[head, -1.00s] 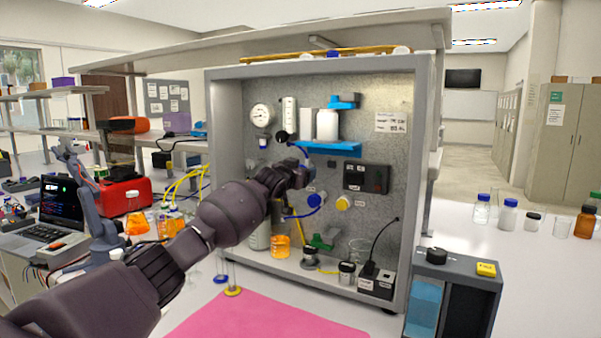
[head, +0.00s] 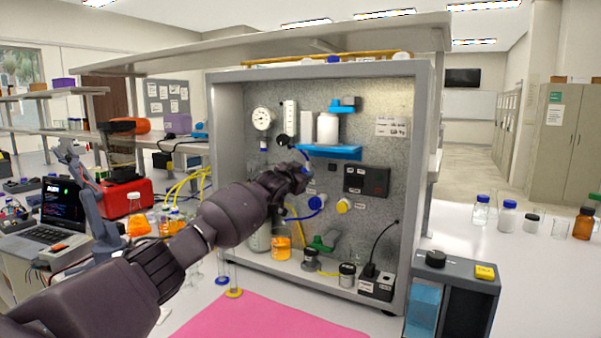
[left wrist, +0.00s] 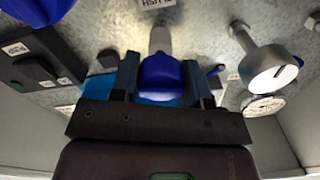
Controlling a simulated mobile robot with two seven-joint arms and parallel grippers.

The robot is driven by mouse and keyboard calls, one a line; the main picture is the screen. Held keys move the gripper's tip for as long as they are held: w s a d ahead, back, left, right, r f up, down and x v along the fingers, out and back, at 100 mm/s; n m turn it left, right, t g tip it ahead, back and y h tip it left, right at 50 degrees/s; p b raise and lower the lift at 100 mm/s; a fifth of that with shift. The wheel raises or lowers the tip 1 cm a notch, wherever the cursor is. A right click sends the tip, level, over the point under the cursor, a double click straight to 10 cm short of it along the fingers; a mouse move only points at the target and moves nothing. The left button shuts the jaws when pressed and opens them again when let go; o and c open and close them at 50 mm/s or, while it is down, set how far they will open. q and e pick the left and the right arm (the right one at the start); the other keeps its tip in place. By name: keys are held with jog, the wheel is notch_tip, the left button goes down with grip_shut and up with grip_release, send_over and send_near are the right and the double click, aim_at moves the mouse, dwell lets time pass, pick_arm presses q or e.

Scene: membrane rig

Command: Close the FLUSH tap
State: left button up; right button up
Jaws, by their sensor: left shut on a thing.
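The FLUSH tap shows in the left wrist view as a rounded blue handle (left wrist: 163,78) on a grey stem, with a partly visible upside-down label (left wrist: 156,3) beside it. My left gripper (left wrist: 160,75) has one finger on each side of this handle and is shut on it. In the head view my left gripper (head: 303,172) is at the rig's back panel, left of the dark switch box (head: 366,180), and hides most of the tap. I cannot tell the tap's turn position. My right gripper is not in view.
Another blue tap (head: 317,202) and a yellow tap (head: 343,206) sit just below my gripper. A blue shelf (head: 330,152) with a white bottle is above it. A round gauge (head: 263,118) is to the left. Glassware and jars stand on the rig's floor.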

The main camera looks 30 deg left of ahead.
pick_arm(q)
jog(key=shift+r+m+p, duration=0.2)
jog(key=shift+m+p, duration=0.3)
jog(key=shift+m, duration=0.5)
jog(key=m+p, duration=0.2)
jog(key=m, duration=0.2)
jog(key=shift+f+m, duration=0.1)
jog(key=shift+m, duration=0.2)
jog(key=m+p, duration=0.1)
jog(key=m, duration=0.1)
jog(key=shift+d+m+p, duration=0.1)
jog(key=shift+m+p, duration=0.2)
jog(key=m+p, duration=0.1)
jog(key=m, duration=0.2)
jog(key=shift+f, duration=0.15)
jog(key=shift+m, duration=1.1)
jog(key=shift+f+m+p, duration=0.15)
jog(key=shift+m+p, duration=0.25)
jog(key=shift+m, duration=0.3)
jog(key=o, duration=0.9)
jog(key=shift+o, duration=0.2)
